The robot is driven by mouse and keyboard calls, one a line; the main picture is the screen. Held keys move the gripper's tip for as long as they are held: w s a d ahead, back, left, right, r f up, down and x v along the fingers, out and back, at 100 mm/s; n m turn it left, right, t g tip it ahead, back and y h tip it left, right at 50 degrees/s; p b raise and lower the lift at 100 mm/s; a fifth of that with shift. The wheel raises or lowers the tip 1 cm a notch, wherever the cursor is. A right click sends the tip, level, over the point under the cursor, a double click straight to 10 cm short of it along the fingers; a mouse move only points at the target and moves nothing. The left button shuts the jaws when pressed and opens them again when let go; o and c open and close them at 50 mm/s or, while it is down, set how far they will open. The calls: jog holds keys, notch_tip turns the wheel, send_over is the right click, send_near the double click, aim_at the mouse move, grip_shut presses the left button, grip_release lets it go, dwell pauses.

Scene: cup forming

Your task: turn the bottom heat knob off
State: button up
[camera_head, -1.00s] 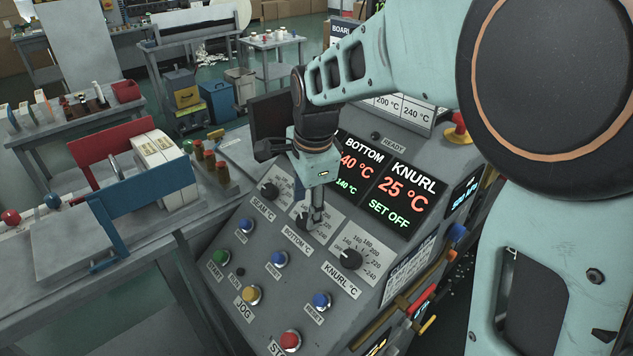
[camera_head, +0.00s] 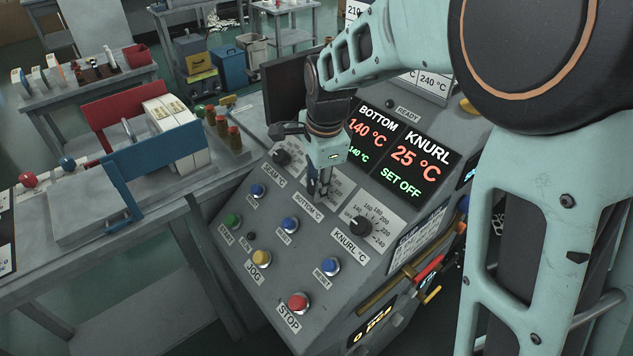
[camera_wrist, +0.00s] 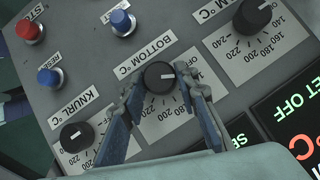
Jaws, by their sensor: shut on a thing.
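The BOTTOM display (camera_head: 366,131) reads 140 °C in red, with 140 °C in green below.
The KNURL knob (camera_head: 361,226) is to the right and the SEAM knob (camera_head: 282,157) to the left. A red STOP button (camera_head: 299,302), a yellow JOG button (camera_head: 261,258) and blue buttons sit lower on the panel. The KNURL display (camera_head: 412,165) reads 25 °C, SET OFF.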

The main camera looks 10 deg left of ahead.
aim_at(310, 183)
jog(key=shift+r+p, duration=0.15)
jog(key=shift+p, duration=0.3)
jog(key=shift+w+a+r+n+g+h+p, duration=0.1)
jog(key=shift+n+g+h+p, duration=0.35)
jog(key=shift+n+p, duration=0.6)
jog(key=shift+w+a+n+g+h+p, duration=0.15)
jog(key=shift+n+g+h+p, duration=0.5)
jog(key=shift+n+p, duration=0.7)
jog(key=shift+f, duration=0.2)
jog(key=o, duration=1.1)
jog(key=r, duration=0.8)
jog(key=a+r, duration=0.1)
jog(key=r, duration=0.3)
jog(key=shift+w, duration=0.15)
